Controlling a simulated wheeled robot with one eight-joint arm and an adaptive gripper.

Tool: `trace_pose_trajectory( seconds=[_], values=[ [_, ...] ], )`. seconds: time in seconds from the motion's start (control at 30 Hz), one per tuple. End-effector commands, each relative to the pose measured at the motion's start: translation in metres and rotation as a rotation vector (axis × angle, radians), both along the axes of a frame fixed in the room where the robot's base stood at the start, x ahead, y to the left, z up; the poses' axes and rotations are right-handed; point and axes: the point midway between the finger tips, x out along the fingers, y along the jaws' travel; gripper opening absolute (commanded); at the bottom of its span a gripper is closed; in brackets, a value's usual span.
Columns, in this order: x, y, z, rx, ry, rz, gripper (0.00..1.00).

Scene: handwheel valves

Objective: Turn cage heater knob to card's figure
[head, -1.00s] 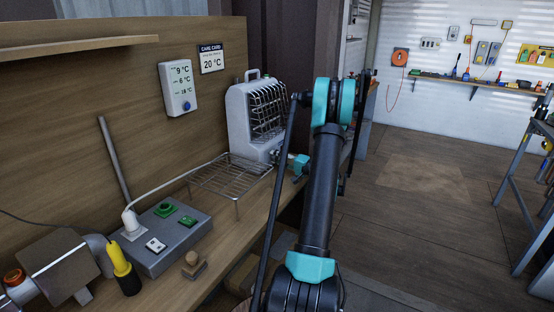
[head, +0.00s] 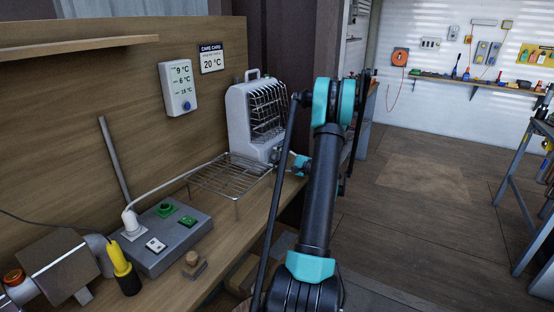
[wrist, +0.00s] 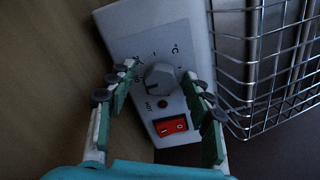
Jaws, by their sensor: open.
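The cage heater (head: 254,115) is a white unit with a wire guard, standing on the bench by the back board. In the wrist view its white control panel (wrist: 150,30) carries a grey round knob (wrist: 160,78), a °C scale and a red rocker switch (wrist: 171,126). My gripper (wrist: 163,80) is open, its green-padded fingers on either side of the knob. I cannot tell whether either finger touches it. The fingers cover part of the scale. The care card (head: 211,57) on the board reads 20 °C. In the head view my arm hides most of the gripper.
A wire rack (head: 230,177) stands on the bench before the heater. A grey box with sockets and switches (head: 168,238) and a yellow-black tool (head: 123,268) are nearer. A thermometer display (head: 178,89) shows several readings. The wire guard (wrist: 265,60) is close to the right finger.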

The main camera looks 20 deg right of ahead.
Motion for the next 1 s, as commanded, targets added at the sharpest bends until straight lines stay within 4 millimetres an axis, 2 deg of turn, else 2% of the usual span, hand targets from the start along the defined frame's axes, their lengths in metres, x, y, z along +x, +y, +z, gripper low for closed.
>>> trace_pose_trajectory(
  seconds=[0.17, 0.8, 1.0],
  values=[
    [-0.002, -0.002, 0.0, -0.001, -0.001, -0.001, 0.51],
    [-0.046, -0.032, 0.0, -0.001, -0.001, -0.001, 0.51],
    [-0.05, -0.034, 0.0, -0.001, -0.001, 0.0, 0.51]
  ],
)
